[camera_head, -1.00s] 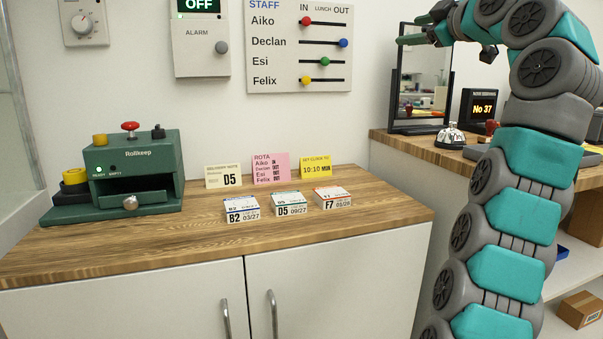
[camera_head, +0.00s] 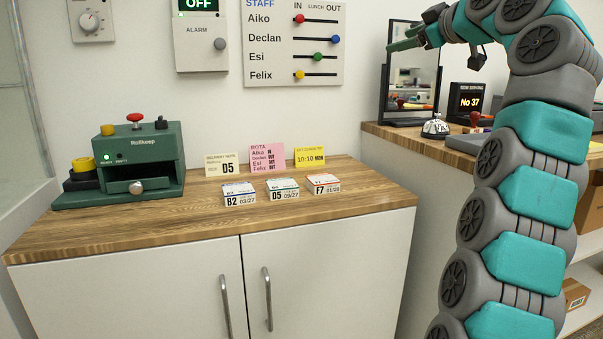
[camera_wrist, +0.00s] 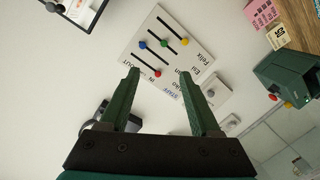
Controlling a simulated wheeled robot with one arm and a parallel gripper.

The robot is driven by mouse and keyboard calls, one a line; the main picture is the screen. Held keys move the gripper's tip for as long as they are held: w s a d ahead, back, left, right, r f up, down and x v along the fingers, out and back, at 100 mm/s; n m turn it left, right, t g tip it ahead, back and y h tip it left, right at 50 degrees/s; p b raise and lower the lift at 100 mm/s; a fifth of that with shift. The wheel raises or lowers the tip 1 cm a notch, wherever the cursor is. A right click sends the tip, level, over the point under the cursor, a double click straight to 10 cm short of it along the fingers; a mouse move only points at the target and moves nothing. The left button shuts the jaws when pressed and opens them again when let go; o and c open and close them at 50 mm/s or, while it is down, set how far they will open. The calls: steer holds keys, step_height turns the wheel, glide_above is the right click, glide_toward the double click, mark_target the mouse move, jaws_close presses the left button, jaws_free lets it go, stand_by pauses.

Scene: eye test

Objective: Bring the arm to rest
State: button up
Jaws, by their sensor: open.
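My arm rises along the right side of the head view, a chain of teal and grey links. It bends over at the top, and my gripper (camera_head: 398,39) reaches left, in front of the mirror. In the wrist view my gripper (camera_wrist: 158,72) shows two dark green fingers, wide apart with nothing between them. Beyond the fingers is the white wall with the staff board (camera_wrist: 172,58), seen upside down. The gripper appears clear of the board; the exact distance cannot be told.
A wooden-topped cabinet (camera_head: 150,230) bears the green Rollkeep machine (camera_head: 150,150), several note cards and three small boxes (camera_head: 283,190). On the right, another counter (camera_head: 425,146) holds the black-framed mirror (camera_head: 397,121), a bell (camera_head: 436,127) and a "No 37" display (camera_head: 469,103). Cartons sit below.

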steer(key=s+a+f+m+g+h, duration=0.1)
steer(key=s+a+f+m+g, duration=0.25)
steer(key=f, duration=0.65)
steer(key=s+a+f+m+g, duration=0.1)
steer(key=s+a+f+g, duration=0.2)
steer(key=s+a+f, duration=0.45)
steer(key=s+a+f+m+g+h, duration=0.1)
steer(key=s+f+m+g, duration=0.2)
steer(key=f, duration=0.8)
steer(key=s+d+f+m+g+h, duration=0.1)
steer(key=s+f+g, duration=0.1)
steer(key=s+f, duration=0.7)
steer(key=s+d+f+m+g+h, duration=0.1)
steer(key=s+d+f+g, duration=0.1)
steer(key=s+f, duration=0.7)
steer(key=s+d+f+m+g+h, duration=0.1)
steer(key=s+f, duration=0.8)
steer(key=s, duration=0.9)
steer(key=d+g+h, duration=0.1)
steer(key=g, duration=0.1)
steer(key=shift+s+f+g, duration=0.3)
steer(key=shift+f+g, duration=0.05)
